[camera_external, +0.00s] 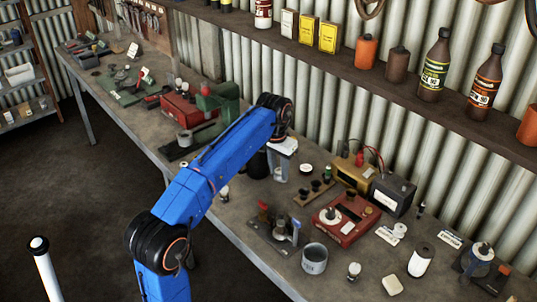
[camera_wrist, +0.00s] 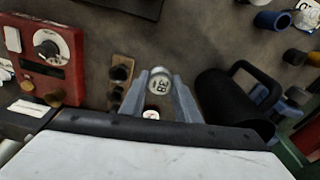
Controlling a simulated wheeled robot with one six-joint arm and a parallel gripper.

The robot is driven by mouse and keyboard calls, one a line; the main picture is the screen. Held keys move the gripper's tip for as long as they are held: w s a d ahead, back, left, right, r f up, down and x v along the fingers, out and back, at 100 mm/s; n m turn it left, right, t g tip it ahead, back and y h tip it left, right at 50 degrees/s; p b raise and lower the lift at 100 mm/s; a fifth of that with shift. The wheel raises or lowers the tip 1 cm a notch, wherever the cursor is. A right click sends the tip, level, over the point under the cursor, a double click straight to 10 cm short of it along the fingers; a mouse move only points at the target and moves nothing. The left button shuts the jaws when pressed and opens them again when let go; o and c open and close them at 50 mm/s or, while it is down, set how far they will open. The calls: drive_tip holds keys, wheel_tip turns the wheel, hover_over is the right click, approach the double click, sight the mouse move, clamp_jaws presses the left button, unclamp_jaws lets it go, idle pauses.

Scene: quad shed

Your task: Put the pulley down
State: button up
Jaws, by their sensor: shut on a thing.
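In the external view my gripper (camera_external: 281,172) points down over the middle of the workbench (camera_external: 235,212), just right of a black mug (camera_external: 257,163). The pulley is too small and covered to make out there, and I cannot tell whether it touches the bench.
The black mug (camera_wrist: 232,100) stands close right of the fingers in the wrist view. A small wooden rack (camera_external: 314,192) and a red instrument box (camera_external: 345,218) stand nearby. Two battery-like boxes (camera_external: 392,194) are farther right. A red toolbox (camera_external: 190,108) stands left.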

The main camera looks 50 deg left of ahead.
sight(277, 173)
drive_tip(key=shift+f, duration=3.9)
drive_tip(key=shift+f, duration=0.15)
drive_tip(key=o, duration=1)
drive_tip(key=shift+o, duration=0.2)
drive_tip(key=r, duration=0.4)
drive_tip(key=s+r, duration=0.1)
drive_tip(key=r, duration=0.7)
drive_tip(key=shift+s+d, duration=0.1)
drive_tip(key=shift+s, duration=0.1)
drive_tip(key=shift+r, duration=0.15)
drive_tip(key=shift+s, duration=0.1)
